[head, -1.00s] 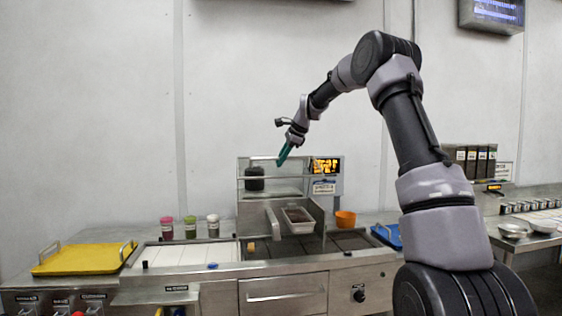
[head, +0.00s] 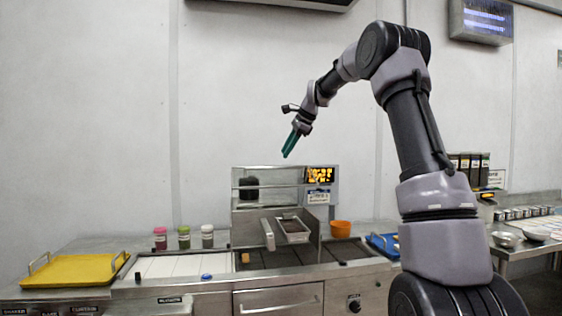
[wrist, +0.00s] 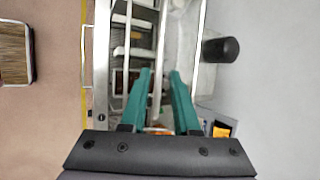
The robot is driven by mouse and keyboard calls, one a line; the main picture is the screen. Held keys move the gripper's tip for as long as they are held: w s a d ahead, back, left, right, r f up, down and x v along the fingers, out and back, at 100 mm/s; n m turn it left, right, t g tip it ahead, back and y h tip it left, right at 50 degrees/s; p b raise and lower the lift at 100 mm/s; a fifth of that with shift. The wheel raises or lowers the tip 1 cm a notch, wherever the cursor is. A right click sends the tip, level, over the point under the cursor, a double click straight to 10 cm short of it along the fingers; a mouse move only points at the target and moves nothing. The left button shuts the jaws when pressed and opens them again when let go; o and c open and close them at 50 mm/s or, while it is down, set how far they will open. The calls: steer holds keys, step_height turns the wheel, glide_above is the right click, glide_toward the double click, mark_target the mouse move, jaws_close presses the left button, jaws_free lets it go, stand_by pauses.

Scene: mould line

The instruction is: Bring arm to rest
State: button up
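My gripper (head: 291,144) hangs in the air above the metal counter, its green fingers pointing down and slightly left. In the wrist view my gripper (wrist: 159,78) shows two green fingers standing apart with nothing between them, so it is open and empty. My arm rises at the right of the head view, bends at the top and reaches left. The glass-fronted station (head: 272,178) with an orange display stands below the gripper, with a clear gap between them.
A yellow tray (head: 72,271) lies at the left of the counter. Three lidded cups (head: 184,238), an orange bowl (head: 340,229), a metal pan (head: 293,230) and a blue tray (head: 383,243) stand on it. Metal bowls (head: 506,239) are at the right. The air around the arm is clear.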

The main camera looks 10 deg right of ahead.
steer(key=shift+v, duration=0.8)
steer(key=s+a+r+n+h, duration=0.1)
steer(key=s+n, duration=0.2)
steer(key=s, duration=0.7)
steer(key=s+r+n+h, duration=0.1)
steer(key=s+r+n, duration=0.15)
steer(key=s, duration=0.75)
steer(key=s+d+f+n+t, duration=0.1)
steer(key=s+f+n, duration=0.2)
steer(key=s, duration=0.8)
steer(key=s+d+f+n+t, duration=0.1)
steer(key=s+f+n, duration=0.3)
steer(key=s+f, duration=0.3)
steer(key=s, duration=0.4)
steer(key=shift+s+f+h, duration=0.15)
steer(key=shift+s+h, duration=0.15)
steer(key=shift+s, duration=0.05)
